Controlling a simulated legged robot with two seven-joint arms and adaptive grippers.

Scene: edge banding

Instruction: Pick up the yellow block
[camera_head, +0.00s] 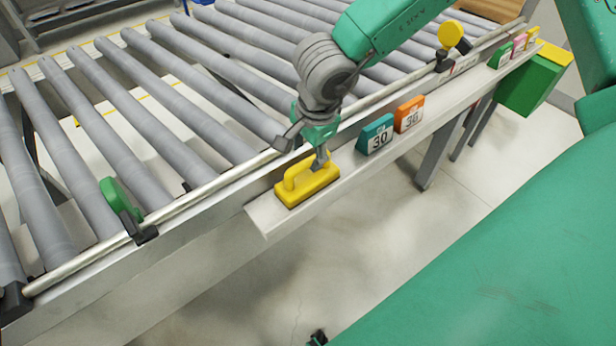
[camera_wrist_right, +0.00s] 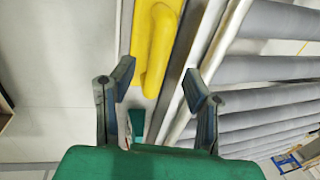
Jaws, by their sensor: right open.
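The yellow block (camera_head: 307,186) has a raised handle and lies on the narrow metal ledge (camera_head: 268,220) along the front of the roller conveyor, near the ledge's left end. My right gripper (camera_head: 319,160) reaches down from above at the block's right part, close to the handle. In the wrist view the right gripper (camera_wrist_right: 158,70) is open, with its two fingers apart. The yellow block (camera_wrist_right: 152,45) shows ahead, between the fingertip lines. I cannot tell whether a finger touches it. My left gripper is not recognisable in either view.
A teal block marked 30 (camera_head: 376,136) and an orange block marked 36 (camera_head: 409,115) stand on the ledge to the right. Several smaller blocks stand farther along. The side rail carries a green clamp (camera_head: 121,201) and a yellow knob (camera_head: 452,34). The rollers (camera_head: 150,110) lie behind.

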